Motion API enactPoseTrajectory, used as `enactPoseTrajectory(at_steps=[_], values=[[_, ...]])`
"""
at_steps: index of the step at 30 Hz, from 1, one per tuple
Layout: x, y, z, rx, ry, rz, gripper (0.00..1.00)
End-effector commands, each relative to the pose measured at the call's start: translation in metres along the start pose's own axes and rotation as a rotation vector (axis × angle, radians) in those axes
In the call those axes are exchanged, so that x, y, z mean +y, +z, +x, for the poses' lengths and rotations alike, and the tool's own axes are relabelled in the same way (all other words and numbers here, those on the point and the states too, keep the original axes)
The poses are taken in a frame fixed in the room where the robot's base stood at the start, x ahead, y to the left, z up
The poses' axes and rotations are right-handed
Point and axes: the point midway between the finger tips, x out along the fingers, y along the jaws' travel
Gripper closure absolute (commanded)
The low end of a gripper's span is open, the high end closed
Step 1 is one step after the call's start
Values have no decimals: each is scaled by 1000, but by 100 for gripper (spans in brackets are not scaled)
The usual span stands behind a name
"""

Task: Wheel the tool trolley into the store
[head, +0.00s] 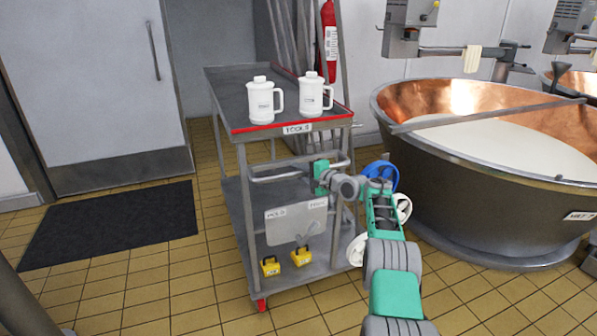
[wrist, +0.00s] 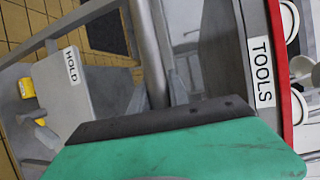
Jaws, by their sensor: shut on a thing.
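The tool trolley (head: 292,129) is a grey metal cart with a red front edge and a TOOLS label, standing upright in the middle of the head view. My gripper (head: 321,175) is shut on its front push handle (head: 285,176), near the right end. In the wrist view my gripper's green finger with its dark pad (wrist: 155,117) covers part of the handle (wrist: 149,55); the TOOLS label (wrist: 262,72) is beside it. Two white lidded jugs (head: 262,101) (head: 313,95) stand on the top shelf. No sign in view marks the store.
A grey plate with a HOLD label (head: 296,222) hangs at the trolley's front; two yellow items (head: 271,266) (head: 301,257) are below. A copper vat (head: 480,208) stands close on the right. A shut door (head: 90,70) and dark mat (head: 112,224) are left. Tiled floor is clear front left.

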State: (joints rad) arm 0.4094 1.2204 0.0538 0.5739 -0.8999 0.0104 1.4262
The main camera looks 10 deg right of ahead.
Motion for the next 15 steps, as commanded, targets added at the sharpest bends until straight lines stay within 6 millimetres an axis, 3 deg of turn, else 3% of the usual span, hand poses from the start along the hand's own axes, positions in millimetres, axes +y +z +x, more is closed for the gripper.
enactPoseTrajectory(at_steps=[4,5,12,15], values=[[1,1,1,-3,1,1,100],[1,1,1,-3,1,1,77],[1,1,1,-3,1,1,57],[0,1,0,-2,1,1,57]])
